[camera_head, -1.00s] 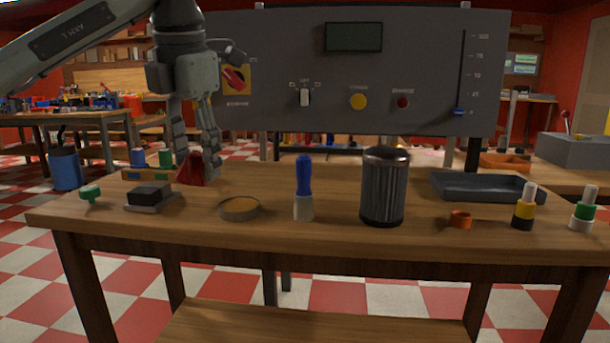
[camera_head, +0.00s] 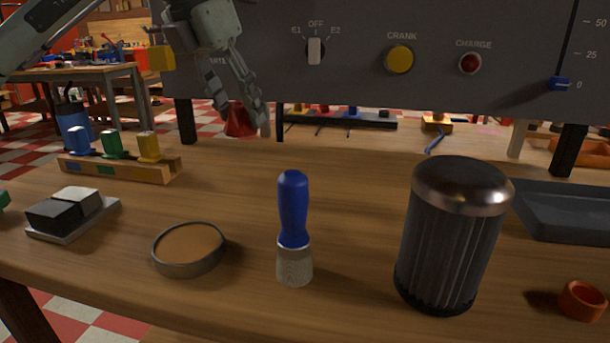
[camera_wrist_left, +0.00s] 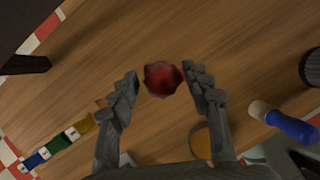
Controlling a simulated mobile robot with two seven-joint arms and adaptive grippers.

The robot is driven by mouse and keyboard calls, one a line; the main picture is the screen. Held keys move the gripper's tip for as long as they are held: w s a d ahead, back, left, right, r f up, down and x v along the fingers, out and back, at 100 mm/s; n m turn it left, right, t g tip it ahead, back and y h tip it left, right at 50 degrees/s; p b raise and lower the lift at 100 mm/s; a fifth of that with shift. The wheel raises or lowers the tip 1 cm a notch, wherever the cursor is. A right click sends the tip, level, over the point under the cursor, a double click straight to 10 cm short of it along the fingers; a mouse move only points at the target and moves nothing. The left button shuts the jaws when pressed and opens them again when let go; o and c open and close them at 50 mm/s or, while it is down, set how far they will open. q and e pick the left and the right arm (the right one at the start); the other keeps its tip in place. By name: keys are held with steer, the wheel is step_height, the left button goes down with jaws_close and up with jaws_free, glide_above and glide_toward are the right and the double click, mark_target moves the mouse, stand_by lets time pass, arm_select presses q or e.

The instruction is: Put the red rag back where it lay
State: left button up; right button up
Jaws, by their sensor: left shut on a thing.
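The red rag (camera_head: 240,121) hangs in a bunched cone shape at the tips of my left gripper (camera_head: 243,108), in the upper left middle of the head view. My left gripper is shut on it. In the left wrist view the rag (camera_wrist_left: 163,80) shows as a dark red bunch between the fingertips (camera_wrist_left: 164,84), with bare wooden bench top around it. The fingers partly hide the rag's top in the head view. My right gripper is not in view.
On the bench (camera_head: 120,228) stand a wooden rack (camera_head: 122,167) with coloured pegs, a black-and-grey block (camera_head: 65,210), a round tin (camera_head: 188,249), a blue-handled brush (camera_head: 294,228), a dark ribbed canister (camera_head: 453,240) and a grey tray (camera_head: 570,213). A grey control panel (camera_head: 400,25) rises behind. The bench's middle rear is clear.

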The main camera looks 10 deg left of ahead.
arm_select(q)
steer(key=d+f, duration=0.2)
steer(key=d, duration=0.1)
steer(key=d+f, duration=0.1)
steer(key=d, duration=0.2)
steer(key=d+f, duration=0.2)
steer(key=d, duration=0.1)
steer(key=shift+d+f, duration=0.3)
steer(key=shift+f, duration=0.05)
steer(key=shift+d+f, duration=0.1)
steer(key=shift+f, duration=2)
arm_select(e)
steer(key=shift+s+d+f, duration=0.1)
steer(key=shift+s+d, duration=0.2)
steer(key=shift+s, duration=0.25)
arm_select(q)
steer(key=o, duration=1.2)
steer(key=shift+o, duration=0.2)
steer(key=v, duration=1.2)
steer(key=shift+p, duration=0.3)
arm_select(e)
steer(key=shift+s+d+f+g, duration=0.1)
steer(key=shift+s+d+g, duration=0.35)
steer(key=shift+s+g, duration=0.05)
